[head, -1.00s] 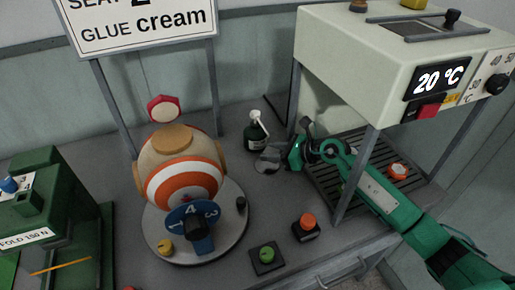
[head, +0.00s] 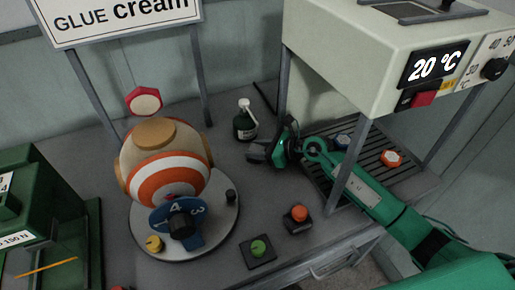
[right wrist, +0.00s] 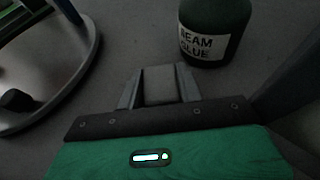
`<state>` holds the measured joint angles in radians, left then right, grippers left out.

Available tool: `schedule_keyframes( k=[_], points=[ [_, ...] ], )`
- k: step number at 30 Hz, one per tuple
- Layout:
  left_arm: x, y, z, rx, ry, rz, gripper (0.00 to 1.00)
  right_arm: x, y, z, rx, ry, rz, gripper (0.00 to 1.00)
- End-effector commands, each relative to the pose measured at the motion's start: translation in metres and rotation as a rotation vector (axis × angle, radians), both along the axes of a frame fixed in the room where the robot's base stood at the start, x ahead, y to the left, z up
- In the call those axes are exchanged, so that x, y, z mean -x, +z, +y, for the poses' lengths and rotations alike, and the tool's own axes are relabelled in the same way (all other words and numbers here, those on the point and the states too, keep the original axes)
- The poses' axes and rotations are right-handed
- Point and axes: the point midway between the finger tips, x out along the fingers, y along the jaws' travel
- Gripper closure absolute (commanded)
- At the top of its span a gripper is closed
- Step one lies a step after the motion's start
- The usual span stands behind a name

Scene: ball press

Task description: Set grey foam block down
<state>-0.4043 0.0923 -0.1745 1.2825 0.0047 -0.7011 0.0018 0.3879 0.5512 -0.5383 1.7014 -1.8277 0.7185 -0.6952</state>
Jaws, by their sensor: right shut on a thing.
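The grey foam block (right wrist: 158,85) sits between the two fingers of my right gripper in the right wrist view. My right gripper (head: 257,152) is shut on it, low over the grey bench just in front of the dark green glue bottle (head: 245,123). The bottle also shows close ahead of the fingers in the right wrist view (right wrist: 214,30). In the head view the block is hard to make out against the dark fingers. I cannot tell whether it touches the bench. My left gripper is not in view.
A striped ball (head: 165,165) stands on a round turntable (head: 222,228) at left. A green button (head: 258,247) and an orange button (head: 299,214) are in front. A cream heater box (head: 360,60) on grey posts stands over a slatted rack (head: 378,170) at right.

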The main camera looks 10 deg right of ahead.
Motion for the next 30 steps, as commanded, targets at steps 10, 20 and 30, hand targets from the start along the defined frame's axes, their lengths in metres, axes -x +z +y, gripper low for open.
schedule_keyframes(
  k=[10,20,30],
  points=[
    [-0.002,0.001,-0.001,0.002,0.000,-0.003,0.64,0.000,0.000,0.000,0.000,0.000,0.000,0.43],
    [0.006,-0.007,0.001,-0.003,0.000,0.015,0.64,0.010,0.008,-0.017,0.002,-0.001,0.000,0.43],
    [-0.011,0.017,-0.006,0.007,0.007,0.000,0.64,0.044,0.033,-0.066,0.003,-0.001,0.001,0.43]
  ],
)
